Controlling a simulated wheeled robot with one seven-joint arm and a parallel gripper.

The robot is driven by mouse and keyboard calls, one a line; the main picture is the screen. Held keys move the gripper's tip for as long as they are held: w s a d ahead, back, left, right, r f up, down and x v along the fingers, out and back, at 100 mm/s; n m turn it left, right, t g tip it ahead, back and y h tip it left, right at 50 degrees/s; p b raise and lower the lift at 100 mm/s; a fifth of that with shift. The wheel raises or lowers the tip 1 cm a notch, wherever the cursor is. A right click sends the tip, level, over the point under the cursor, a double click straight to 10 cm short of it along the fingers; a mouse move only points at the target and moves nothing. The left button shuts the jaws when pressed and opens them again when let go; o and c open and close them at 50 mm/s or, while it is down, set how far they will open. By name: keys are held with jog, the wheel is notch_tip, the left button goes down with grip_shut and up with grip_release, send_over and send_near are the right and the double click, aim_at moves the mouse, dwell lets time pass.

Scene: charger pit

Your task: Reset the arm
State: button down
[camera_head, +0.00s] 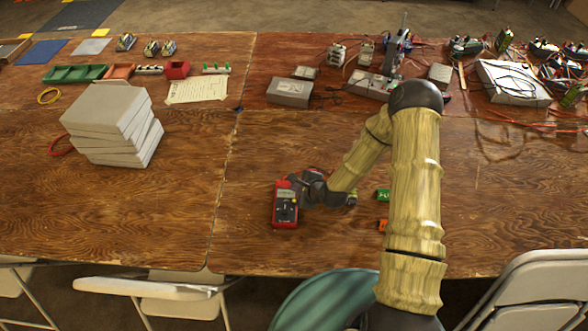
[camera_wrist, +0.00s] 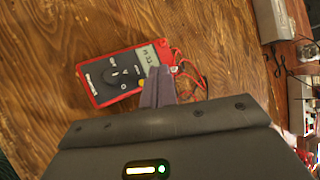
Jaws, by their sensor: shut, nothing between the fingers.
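My gripper is low over the right part of the wooden table in the head view, close beside a red multimeter (camera_head: 285,204). Its bamboo-textured arm comes in from the lower right. In the wrist view my gripper (camera_wrist: 157,86) is shut, its fingers together with nothing between them. The red multimeter also shows there (camera_wrist: 115,76), just left of and beyond the fingertips, with a grey face, a dial and a small lit display. Red leads lie at its right end. I cannot tell whether the fingertips touch it.
The wooden table (camera_head: 180,225) has a stack of grey boxes (camera_head: 112,122) at left. A small green block (camera_head: 382,194) and an orange one (camera_head: 383,225) lie beside my arm. Power supplies, cables and electronics (camera_head: 510,82) crowd the back right. Folding chairs (camera_head: 540,290) stand at the front.

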jog(key=s+d+r+n+g+h, duration=0.1)
jog(key=s+d+r+n+h, duration=0.15)
jog(key=d+r+n, duration=0.45)
jog(key=s+d+r+n+g+h, duration=0.25)
jog(key=r+n, duration=0.25)
jog(key=r, duration=0.3)
jog(key=s+d+r+n, duration=0.2)
jog(key=s+r+n, duration=0.1)
jog(key=s+r, duration=0.3)
jog(key=s+d+r+n+h, duration=0.1)
jog(key=s+d+r+n, duration=0.2)
jog(key=s, duration=0.4)
notch_tip(320, 180, up, 3)
jog(key=shift+f+n+g, duration=0.1)
jog(key=shift+n+g, duration=0.35)
jog(key=shift+n, duration=0.05)
jog(key=shift+a, duration=0.15)
